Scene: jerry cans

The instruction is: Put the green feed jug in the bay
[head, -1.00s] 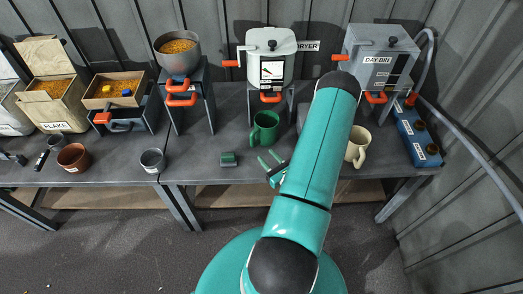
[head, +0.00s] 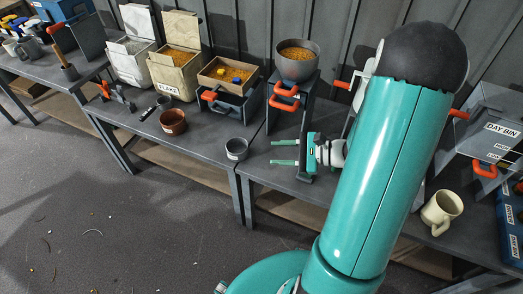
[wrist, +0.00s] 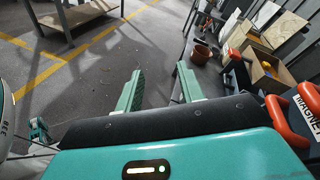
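My gripper (head: 285,152) points left over the bench, a little to the right of the small grey cup. In the wrist view its two green fingers (wrist: 160,69) are apart, with nothing between them. The green feed jug does not show in either current view; my arm covers much of the right bench in the head view. I cannot tell which place is the bay.
A grey cup (head: 237,149) and a brown pot (head: 173,122) stand on the bench. Behind are a pellet bowl on a stand (head: 297,62), a wooden box (head: 228,76) and the flake bin (head: 176,76). A cream mug (head: 441,211) and the day bin (head: 497,132) are right of my arm.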

